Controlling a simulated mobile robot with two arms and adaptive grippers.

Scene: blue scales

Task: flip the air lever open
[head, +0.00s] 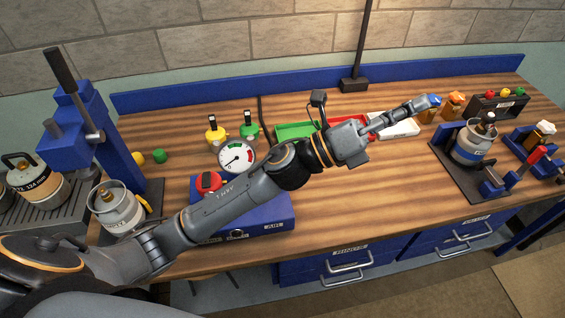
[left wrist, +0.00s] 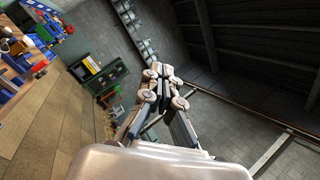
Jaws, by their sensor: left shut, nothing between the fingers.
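A blue box (head: 270,214) with a front label that seems to read AIR stands on the bench at centre left, with a round white gauge (head: 236,157) above it. A red part (head: 208,181) sits at the box's left top; I cannot tell if it is the air lever or how it is set. My left forearm crosses in front of the box and hides part of it. My left gripper (head: 428,103) is shut and empty, well right of the box, near the back of the bench. In the left wrist view its fingers (left wrist: 160,72) are together, pointing at the room. My right gripper is out of view.
Green and red trays (head: 296,130) and a white tray (head: 401,128) lie behind my left arm. A blue press (head: 70,130) and metal canisters (head: 118,208) stand at left. A fixture with a canister (head: 473,145) stands at right. The bench's front middle is clear.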

